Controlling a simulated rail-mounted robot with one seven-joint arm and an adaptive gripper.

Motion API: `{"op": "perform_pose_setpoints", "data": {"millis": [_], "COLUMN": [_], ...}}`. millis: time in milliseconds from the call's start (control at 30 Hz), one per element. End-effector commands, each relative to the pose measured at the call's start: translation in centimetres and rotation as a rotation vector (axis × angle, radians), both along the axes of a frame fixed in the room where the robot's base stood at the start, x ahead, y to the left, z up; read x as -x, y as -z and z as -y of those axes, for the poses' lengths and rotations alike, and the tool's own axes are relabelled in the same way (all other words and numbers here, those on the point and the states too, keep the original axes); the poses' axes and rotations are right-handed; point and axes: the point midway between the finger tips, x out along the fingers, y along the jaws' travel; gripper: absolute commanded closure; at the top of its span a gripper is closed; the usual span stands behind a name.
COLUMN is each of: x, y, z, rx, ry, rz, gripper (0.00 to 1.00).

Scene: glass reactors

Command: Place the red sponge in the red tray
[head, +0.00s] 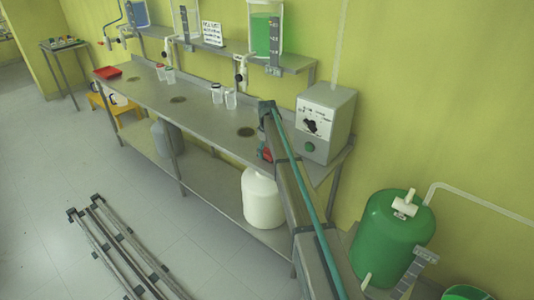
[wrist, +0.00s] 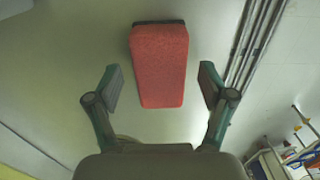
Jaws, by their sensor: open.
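The red sponge (wrist: 160,65) is a red block with a dark backing edge, ahead of my gripper in the wrist view. My gripper (wrist: 160,72) is open, with one finger on each side of the sponge's near part and visible gaps on both sides. I cannot tell the depth between them. In the head view a small red patch (head: 265,153), likely the sponge, shows beside my arm at the bench's near right end; my gripper is hidden there. The red tray (head: 108,73) lies flat at the far left end of the bench.
The steel bench (head: 205,112) has several small lidded jars, including a pair (head: 224,97) mid-bench, and dark round drains. A grey control box (head: 324,122) stands at its right end. A wall shelf (head: 295,62) carries glass vessels above. A white jug (head: 263,198) stands below.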

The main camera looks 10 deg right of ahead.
Motion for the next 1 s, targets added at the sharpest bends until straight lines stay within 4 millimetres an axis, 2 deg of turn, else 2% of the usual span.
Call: {"op": "perform_pose_setpoints", "data": {"millis": [100, 267, 367, 700, 1000], "x": [0.03, 0.01, 0.01, 0.01, -0.01], "y": [0.7, 0.75, 0.73, 0.69, 0.51], "z": [0.0, -0.01, 0.0, -0.02, -0.01], "rx": [0.001, 0.0, 0.0, 0.0, 0.0], "ry": [0.0, 0.0, 0.0, 0.0, 0.0], "rz": [-0.001, 0.0, 0.0, 0.0, 0.0], "gripper": [0.19, 0.19, 0.32, 0.89, 0.89]}}
